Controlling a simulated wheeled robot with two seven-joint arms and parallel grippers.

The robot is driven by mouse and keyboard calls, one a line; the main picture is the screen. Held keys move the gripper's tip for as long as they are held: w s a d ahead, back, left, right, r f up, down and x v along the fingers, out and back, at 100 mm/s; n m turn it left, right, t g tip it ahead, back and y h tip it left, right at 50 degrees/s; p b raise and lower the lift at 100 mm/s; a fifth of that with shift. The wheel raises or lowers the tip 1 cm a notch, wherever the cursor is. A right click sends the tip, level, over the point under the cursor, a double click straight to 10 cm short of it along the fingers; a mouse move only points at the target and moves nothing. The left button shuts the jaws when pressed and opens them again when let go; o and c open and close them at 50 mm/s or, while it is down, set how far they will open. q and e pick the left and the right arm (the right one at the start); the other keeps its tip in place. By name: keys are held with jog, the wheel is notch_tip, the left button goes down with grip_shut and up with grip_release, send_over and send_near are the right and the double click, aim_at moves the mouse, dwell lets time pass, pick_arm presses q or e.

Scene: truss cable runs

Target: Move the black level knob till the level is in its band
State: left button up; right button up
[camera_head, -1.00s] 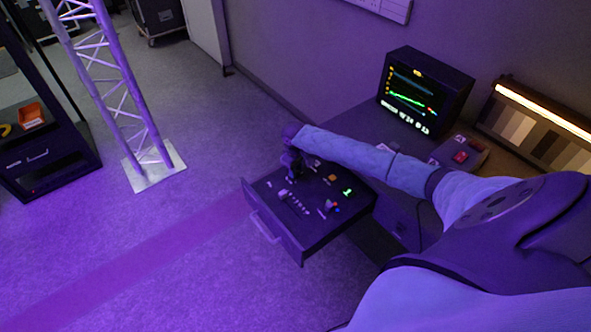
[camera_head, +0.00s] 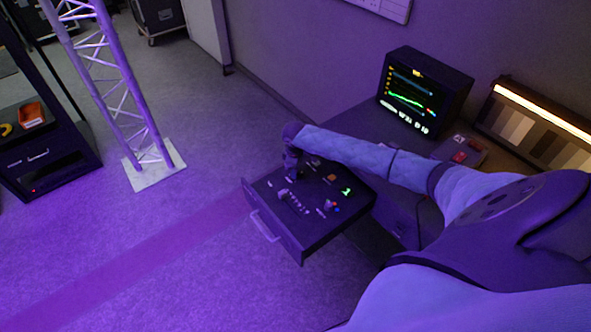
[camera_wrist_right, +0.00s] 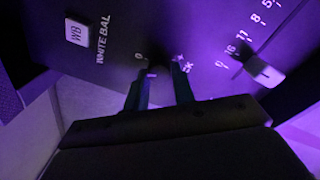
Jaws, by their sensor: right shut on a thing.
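The control panel (camera_head: 330,222) looks like a pulled-out drawer top with several small knobs and buttons. My right gripper (camera_head: 291,178) points down at its back left part. In the right wrist view, the fingers of my right gripper (camera_wrist_right: 160,90) are shut on a small dark knob (camera_wrist_right: 158,71), taken as the black level knob. Its label is partly hidden; the letters "CK" show beside it. The monitor (camera_head: 420,88) shows a green trace with coloured lines, too small to read the band exactly. My left gripper is out of view.
In the right wrist view, a white balance button (camera_wrist_right: 77,32) lies left and a numbered dial with a pale pointer (camera_wrist_right: 262,72) lies right of the fingers. A console with a red button (camera_head: 459,157) stands behind. A truss (camera_head: 120,90) stands on open floor.

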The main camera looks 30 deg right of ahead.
jog(key=o, duration=1)
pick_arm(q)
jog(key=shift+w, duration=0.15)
pick_arm(e)
jog(key=shift+r, duration=0.25)
jog(key=shift+r+b, duration=0.4)
notch_tip(320, 180, up, 6)
jog(key=shift+a+f+b, duration=0.15)
jog(key=shift+b, duration=0.85)
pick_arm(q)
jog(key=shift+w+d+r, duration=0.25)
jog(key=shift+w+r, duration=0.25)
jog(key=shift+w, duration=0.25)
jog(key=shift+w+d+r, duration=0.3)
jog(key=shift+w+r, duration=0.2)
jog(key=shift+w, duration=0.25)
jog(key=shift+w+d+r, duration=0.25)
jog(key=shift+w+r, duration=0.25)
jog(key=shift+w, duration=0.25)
pick_arm(e)
jog(key=shift+r, duration=0.4)
